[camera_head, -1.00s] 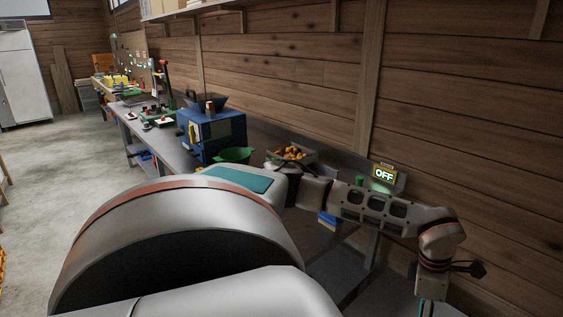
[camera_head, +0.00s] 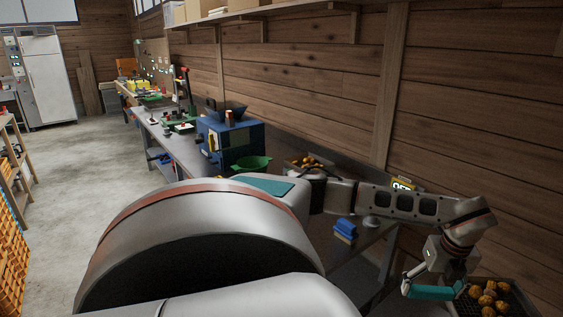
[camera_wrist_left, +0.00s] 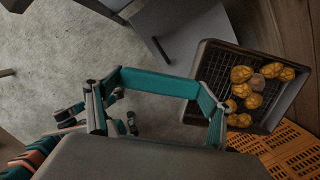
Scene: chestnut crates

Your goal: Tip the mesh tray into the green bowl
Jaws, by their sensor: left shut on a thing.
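The mesh tray (camera_head: 522,300) is at the bottom right of the head view, partly cut off by the frame edge. My left gripper (camera_head: 448,289) is shut on the tray's near-left edge; the exact contact is hard to see. The green bowl (camera_head: 253,163) stands on the workbench, far to the left of the tray. My right gripper is not in view.
A blue machine (camera_head: 230,142) stands behind the bowl. A box of chestnuts (camera_head: 325,169) sits right of the bowl by the wooden wall. Blue items (camera_head: 345,229) lie near the bench's front. Orange crates (camera_wrist_left: 285,150) stand below the tray.

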